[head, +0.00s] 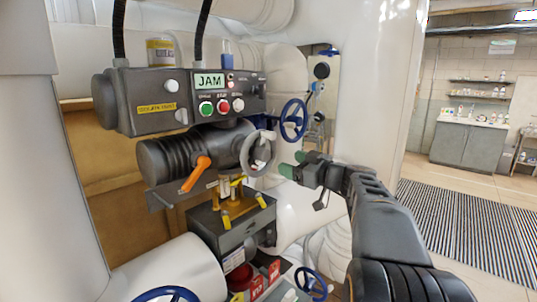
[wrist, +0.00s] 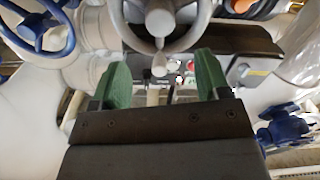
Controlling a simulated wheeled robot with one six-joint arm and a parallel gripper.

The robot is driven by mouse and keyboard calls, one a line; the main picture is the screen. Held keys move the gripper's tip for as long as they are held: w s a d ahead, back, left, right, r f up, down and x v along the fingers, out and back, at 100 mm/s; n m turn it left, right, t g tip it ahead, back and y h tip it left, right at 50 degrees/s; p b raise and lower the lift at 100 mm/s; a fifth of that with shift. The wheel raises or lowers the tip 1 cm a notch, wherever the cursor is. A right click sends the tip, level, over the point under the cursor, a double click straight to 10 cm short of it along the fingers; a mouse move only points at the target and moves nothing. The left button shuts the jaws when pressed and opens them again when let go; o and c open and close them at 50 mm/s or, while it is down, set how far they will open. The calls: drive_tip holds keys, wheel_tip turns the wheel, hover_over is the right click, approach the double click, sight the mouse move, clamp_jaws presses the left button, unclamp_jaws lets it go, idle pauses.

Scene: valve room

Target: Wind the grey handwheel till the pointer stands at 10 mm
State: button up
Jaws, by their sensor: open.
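The grey handwheel (head: 246,154) stands upright on the right end of the dark actuator (head: 180,158). In the wrist view the handwheel (wrist: 160,20) shows at the top centre, its hub and lower rim ahead of the fingers. My gripper (head: 293,165) is open, just right of the wheel and apart from it. Its green fingertips, seen in the wrist view (wrist: 161,65), have nothing between them. Below the actuator, brass posts (head: 224,188) stand on a dark block with yellow parts. I cannot make out the pointer or its millimetre scale.
An orange lever (head: 197,174) juts below the actuator. A blue handwheel (head: 294,119) is close behind on the right. Thick white pipes crowd around.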

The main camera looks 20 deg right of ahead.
sight(267, 156)
drive_tip(key=p+x, duration=0.3)
drive_tip(key=x, duration=0.6)
drive_tip(key=shift+w, duration=0.2)
